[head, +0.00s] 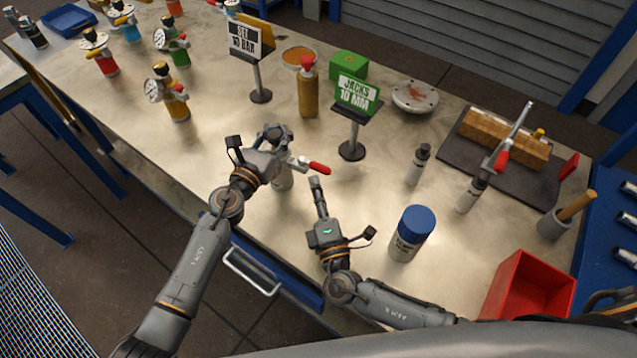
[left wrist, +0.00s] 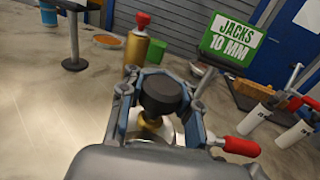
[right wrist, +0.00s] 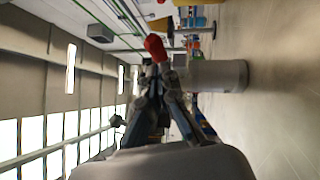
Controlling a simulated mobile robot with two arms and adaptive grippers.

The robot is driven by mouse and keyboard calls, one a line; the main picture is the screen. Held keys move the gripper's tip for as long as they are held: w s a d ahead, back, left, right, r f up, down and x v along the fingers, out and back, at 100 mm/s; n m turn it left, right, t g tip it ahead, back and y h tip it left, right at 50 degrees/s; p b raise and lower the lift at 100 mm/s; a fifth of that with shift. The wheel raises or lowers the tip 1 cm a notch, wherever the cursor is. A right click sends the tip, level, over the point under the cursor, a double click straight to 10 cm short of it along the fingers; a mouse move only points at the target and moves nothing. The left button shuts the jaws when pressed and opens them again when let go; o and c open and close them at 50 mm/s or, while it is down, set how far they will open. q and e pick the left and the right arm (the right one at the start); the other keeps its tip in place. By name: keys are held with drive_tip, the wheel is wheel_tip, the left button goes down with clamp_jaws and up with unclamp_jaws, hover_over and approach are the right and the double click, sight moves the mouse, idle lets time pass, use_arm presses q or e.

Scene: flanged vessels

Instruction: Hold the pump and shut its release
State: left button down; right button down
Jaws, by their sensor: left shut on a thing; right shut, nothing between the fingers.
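The pump has a pale grey body (head: 283,181) and a dark round knob (left wrist: 162,94) on top. It stands upright on the bench. My left gripper (head: 274,138) is shut around its upper part, which hides much of it in the head view. A lever with a red grip (head: 319,168) sticks out to the right from the pump; the red grip also shows in the left wrist view (left wrist: 240,146) and the right wrist view (right wrist: 155,47). My right gripper (head: 315,183) is shut and empty, close to the red grip; I cannot tell whether they touch.
A green "JACKS 10 MM" sign (head: 357,93) stands behind the pump, with a yellow-brown cylinder (head: 308,95) nearby. A blue-capped bottle (head: 411,232) stands right of my right gripper. A red bin (head: 530,288) is at the right front.

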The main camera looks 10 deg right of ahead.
use_arm(q)
drive_tip(key=shift+f, duration=0.1)
use_arm(e)
drive_tip(key=v, duration=0.4)
drive_tip(key=a+v, duration=0.1)
drive_tip(key=v, duration=0.3)
drive_tip(key=a+v, duration=0.1)
drive_tip(key=v, duration=0.3)
drive_tip(key=shift+s+a+f, duration=0.15)
drive_tip(key=shift+s+f, duration=0.05)
drive_tip(key=shift+f, duration=0.05)
idle(0.7)
use_arm(q)
drive_tip(key=c, duration=0.9)
unclamp_jaws()
drive_tip(key=shift+a, duration=0.1)
drive_tip(key=shift+o, duration=0.2)
drive_tip(key=v, duration=1.2)
